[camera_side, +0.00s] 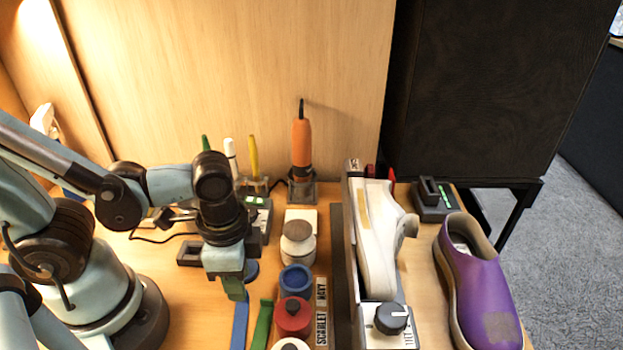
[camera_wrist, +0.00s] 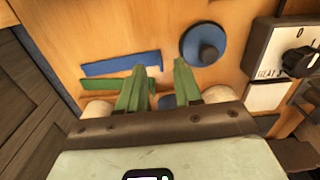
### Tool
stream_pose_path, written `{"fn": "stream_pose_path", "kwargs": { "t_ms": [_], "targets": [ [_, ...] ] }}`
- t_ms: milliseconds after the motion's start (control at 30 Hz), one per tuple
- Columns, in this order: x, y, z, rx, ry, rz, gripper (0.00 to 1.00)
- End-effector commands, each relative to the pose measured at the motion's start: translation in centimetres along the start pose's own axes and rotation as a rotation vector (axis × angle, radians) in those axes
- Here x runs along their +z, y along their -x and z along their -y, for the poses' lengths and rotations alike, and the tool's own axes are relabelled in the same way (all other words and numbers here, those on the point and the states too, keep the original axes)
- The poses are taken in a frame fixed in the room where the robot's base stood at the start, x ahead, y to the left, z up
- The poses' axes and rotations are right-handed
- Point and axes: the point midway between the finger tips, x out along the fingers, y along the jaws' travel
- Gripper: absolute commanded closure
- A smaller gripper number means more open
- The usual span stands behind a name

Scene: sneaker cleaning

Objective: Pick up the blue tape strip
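The blue tape strip (camera_side: 240,322) lies on the wooden table, left of a green strip (camera_side: 261,326). In the wrist view the blue strip (camera_wrist: 115,65) lies beyond the green strip (camera_wrist: 105,84), mostly left of my fingers. My gripper (camera_side: 235,290) points down near the blue strip's far end and hides part of it in the side view. In the wrist view my gripper (camera_wrist: 160,66) has its two green fingers apart with nothing held between them. The left fingertip overlaps the strip's right end; the height between them is hard to tell.
A blue jar (camera_side: 296,279), a red jar (camera_side: 292,317) and a white jar (camera_side: 298,243) stand right of the strips. Further right are a white shoe (camera_side: 378,240) in a holder, a dial box (camera_side: 391,322) and a purple shoe (camera_side: 478,285). An orange tool (camera_side: 301,145) stands behind.

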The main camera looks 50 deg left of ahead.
Motion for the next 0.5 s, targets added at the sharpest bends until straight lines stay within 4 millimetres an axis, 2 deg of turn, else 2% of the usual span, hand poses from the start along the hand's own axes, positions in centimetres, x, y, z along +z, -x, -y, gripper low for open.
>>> {"fn": "stream_pose_path", "kwargs": {
  "t_ms": [300,500],
  "targets": [
    [-0.1,-1.9,0.0,0.001,0.000,0.000,0.66],
    [0.0,-2.4,0.0,0.001,0.000,0.000,0.66]
  ]
}}
